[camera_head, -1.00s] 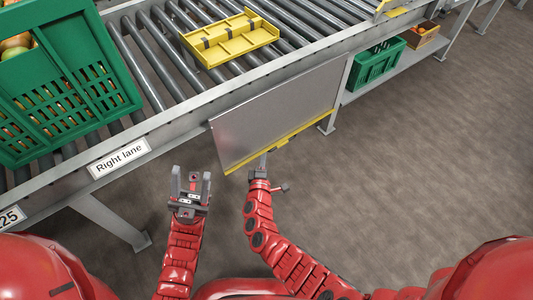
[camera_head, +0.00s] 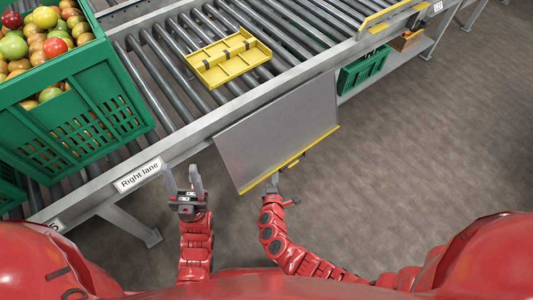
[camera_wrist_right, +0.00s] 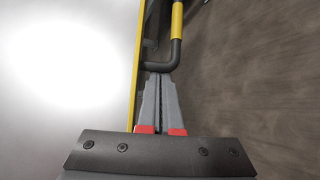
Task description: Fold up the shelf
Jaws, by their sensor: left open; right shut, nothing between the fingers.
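The shelf is a grey panel (camera_head: 275,125) on the side of the conveyor, sloping down with a yellow strip along its lower edge. It fills the left of the right wrist view (camera_wrist_right: 60,110), partly washed out by glare. A dark handle with a yellow grip (camera_wrist_right: 177,20) runs along that edge; it shows small in the head view (camera_head: 296,160). My right gripper (camera_head: 273,178) is shut and empty at the lower edge. Its fingertips (camera_wrist_right: 160,78) are at the handle's bent black end; I cannot tell whether they touch. My left gripper (camera_head: 182,172) is open and empty, left of the panel.
A green crate (camera_head: 75,105) of tomatoes stands on the rollers at left. A yellow tray (camera_head: 228,62) lies on the conveyor behind the panel. Another green crate (camera_head: 362,70) sits on a low rack. A conveyor leg (camera_head: 135,225) stands at left. The floor (camera_head: 430,150) at right is clear.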

